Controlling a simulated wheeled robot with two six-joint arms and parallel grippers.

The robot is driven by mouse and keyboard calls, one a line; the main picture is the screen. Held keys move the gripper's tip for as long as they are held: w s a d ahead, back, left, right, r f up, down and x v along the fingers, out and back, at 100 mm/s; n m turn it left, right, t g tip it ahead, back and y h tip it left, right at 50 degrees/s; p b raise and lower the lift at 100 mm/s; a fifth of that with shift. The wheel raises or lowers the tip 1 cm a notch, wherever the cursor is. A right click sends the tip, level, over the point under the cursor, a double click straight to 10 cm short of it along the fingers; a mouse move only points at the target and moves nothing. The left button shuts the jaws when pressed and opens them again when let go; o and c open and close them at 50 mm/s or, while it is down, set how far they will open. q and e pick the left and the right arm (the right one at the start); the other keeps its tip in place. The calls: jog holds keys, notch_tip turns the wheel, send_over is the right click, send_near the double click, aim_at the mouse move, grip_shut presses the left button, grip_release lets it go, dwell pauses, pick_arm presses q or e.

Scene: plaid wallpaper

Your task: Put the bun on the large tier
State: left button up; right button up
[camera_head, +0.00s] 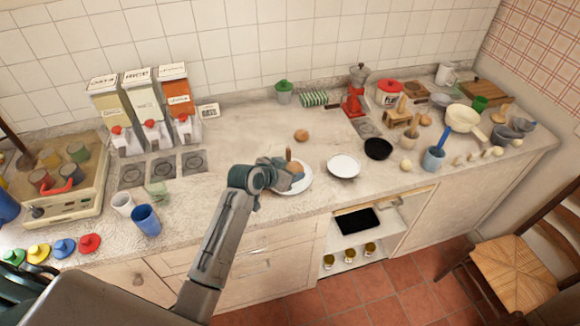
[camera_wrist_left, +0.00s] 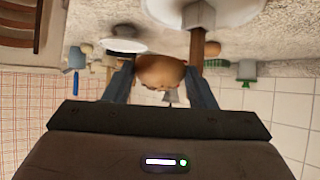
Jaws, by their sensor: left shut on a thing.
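My left gripper (camera_head: 294,172) is shut on a round brown bun, which shows between the two fingers in the left wrist view (camera_wrist_left: 160,72). In the head view the gripper is over a white round tier (camera_head: 304,184) with a brown wooden post (camera_head: 288,154). The gripper covers part of the tier. In the left wrist view, which is upside down, the post (camera_wrist_left: 197,48) stands close beside the bun and the white tier (camera_wrist_left: 225,12) is at the top edge. The bun looks held above the tier; I cannot tell how high. My right gripper is not in view.
Another brown bun (camera_head: 301,135) lies on the counter behind the tier. A white plate (camera_head: 343,166) and a black bowl (camera_head: 378,149) stand to the right. A blue cup (camera_head: 146,220) and dispensers (camera_head: 143,110) stand left. The counter between the dispensers and the tier is largely clear.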

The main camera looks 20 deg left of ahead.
pick_arm(q)
jog(key=shift+a, duration=0.45)
jog(key=shift+s+d+f+b, duration=0.1)
jog(key=shift+f+b, duration=0.75)
jog(key=shift+b, duration=0.05)
notch_tip(320, 180, down, 4)
jog(key=b, duration=0.3)
jog(key=shift+b, duration=0.35)
jog(key=shift+f+b, duration=0.45)
jog(key=shift+f+b, duration=0.35)
jog(key=shift+f, duration=0.3)
